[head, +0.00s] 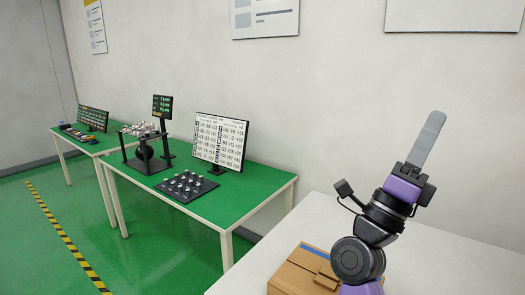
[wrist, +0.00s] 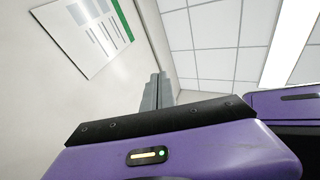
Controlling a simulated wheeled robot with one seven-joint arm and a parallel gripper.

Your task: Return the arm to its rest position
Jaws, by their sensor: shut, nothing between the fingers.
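My arm rises from the lower right of the head view, in front of the pale wall. My gripper (head: 433,122) points up and a little to the right, with its grey fingers together. The gripper also shows in the wrist view (wrist: 158,78), where the two grey fingers lie side by side beyond the purple and black housing. They are shut with nothing between them. The gripper is in the air, well above the light table (head: 460,262), and touches nothing.
A brown box (head: 303,272) sits on the light table beside my arm's lower part. Green tables (head: 235,200) with a black gimbal stand (head: 146,158), a tray of small parts (head: 186,186) and a white board (head: 219,141) stand at the left. Open green floor lies at the far left.

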